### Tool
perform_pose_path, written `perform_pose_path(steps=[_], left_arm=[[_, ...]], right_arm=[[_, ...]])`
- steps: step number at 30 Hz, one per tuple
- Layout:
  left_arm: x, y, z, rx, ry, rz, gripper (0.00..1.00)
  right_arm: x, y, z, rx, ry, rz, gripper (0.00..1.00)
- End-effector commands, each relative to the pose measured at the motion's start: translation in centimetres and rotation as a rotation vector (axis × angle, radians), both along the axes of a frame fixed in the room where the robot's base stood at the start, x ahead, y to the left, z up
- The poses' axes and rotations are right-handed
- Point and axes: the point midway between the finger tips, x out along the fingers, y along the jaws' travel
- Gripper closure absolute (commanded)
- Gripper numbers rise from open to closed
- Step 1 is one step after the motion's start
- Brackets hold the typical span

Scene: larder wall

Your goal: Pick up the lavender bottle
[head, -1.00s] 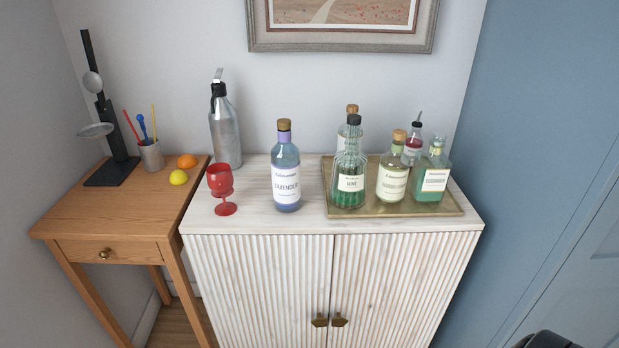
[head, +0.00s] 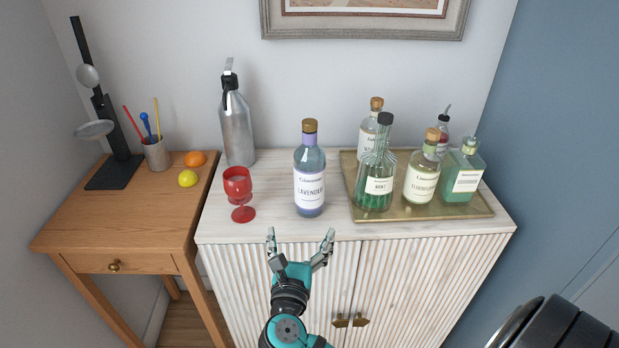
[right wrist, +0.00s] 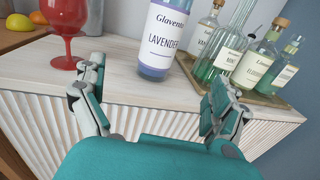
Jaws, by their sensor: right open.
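The lavender bottle (head: 309,185) stands upright on the white cabinet top, left of the brass tray. It has bluish glass, a cork stopper, a purple neck band and a white label reading LAVENDER. My right gripper (head: 300,237) is open and empty, in front of the cabinet's front edge and short of the bottle. In the right wrist view the lavender bottle (right wrist: 161,40) stands ahead, between and beyond the two fingers, apart from both. Its top is cut off there. My left gripper is not in view.
A red goblet (head: 239,194) stands left of the bottle. A brass tray (head: 420,212) to the right holds several bottles, with the green mint bottle (head: 376,170) nearest. A steel siphon (head: 237,128) stands at the back left. The cabinet top (head: 270,229) is clear before the bottle.

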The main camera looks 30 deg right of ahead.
Motion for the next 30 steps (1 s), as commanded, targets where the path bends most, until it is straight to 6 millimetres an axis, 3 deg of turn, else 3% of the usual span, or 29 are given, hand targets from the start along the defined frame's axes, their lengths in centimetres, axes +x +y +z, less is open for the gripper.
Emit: perform_pose_path(steps=[6,15,23,30], left_arm=[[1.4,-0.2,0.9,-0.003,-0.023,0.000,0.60],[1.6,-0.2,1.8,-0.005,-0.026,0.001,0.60],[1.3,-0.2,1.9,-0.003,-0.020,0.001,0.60],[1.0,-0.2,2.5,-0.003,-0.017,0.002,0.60]], right_arm=[[3.0,-2.7,0.6,-0.014,-0.004,-0.006,0.01],[7.7,-6.6,0.5,-0.010,-0.002,-0.005,0.01],[9.2,-7.9,0.2,-0.007,-0.002,-0.004,0.01],[11.9,-10.0,-0.6,-0.008,-0.002,-0.005,0.01]])
